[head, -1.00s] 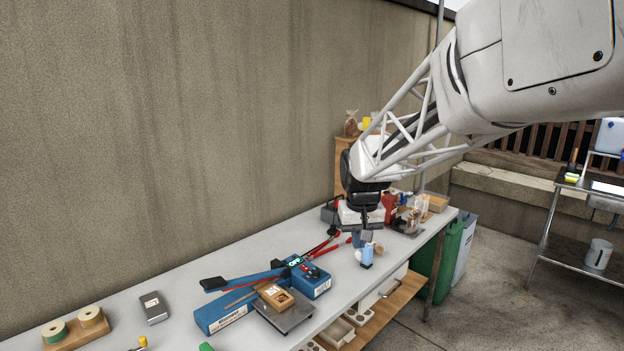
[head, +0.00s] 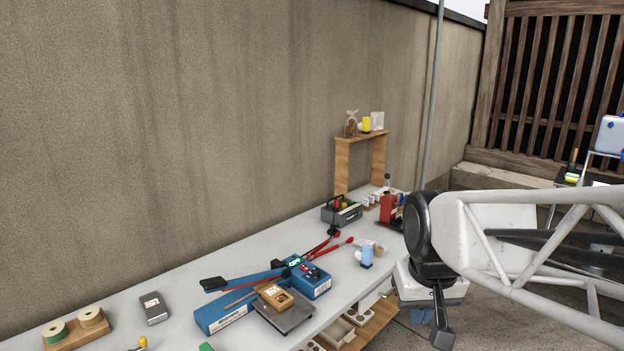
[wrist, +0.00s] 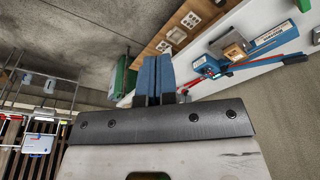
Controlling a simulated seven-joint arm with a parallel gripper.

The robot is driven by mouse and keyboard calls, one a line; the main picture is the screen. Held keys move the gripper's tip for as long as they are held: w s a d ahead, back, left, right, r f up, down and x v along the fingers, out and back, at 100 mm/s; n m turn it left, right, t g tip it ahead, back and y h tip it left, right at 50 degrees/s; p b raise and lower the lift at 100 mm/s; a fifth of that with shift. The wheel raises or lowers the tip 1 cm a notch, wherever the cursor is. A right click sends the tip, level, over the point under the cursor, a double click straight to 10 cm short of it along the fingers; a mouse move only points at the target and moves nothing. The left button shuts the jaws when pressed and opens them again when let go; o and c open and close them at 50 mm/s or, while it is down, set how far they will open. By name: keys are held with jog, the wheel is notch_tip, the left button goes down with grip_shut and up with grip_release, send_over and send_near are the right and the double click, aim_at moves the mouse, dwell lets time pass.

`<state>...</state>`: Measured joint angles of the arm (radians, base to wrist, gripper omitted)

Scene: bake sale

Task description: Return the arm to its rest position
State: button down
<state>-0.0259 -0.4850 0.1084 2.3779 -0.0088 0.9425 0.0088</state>
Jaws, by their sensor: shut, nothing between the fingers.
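My gripper (head: 422,314) is low at the right in the head view, beyond the bench's right front edge and over the concrete floor.
A wooden riser (head: 342,168) stands at the back. A metal rack (wrist: 62,85) shows in the wrist view.

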jog(key=s+d+f, duration=0.1)
jog(key=s+f, duration=0.1)
jog(key=s, duration=0.7)
jog(key=shift+d+f, duration=0.15)
jog(key=shift+f, duration=0.15)
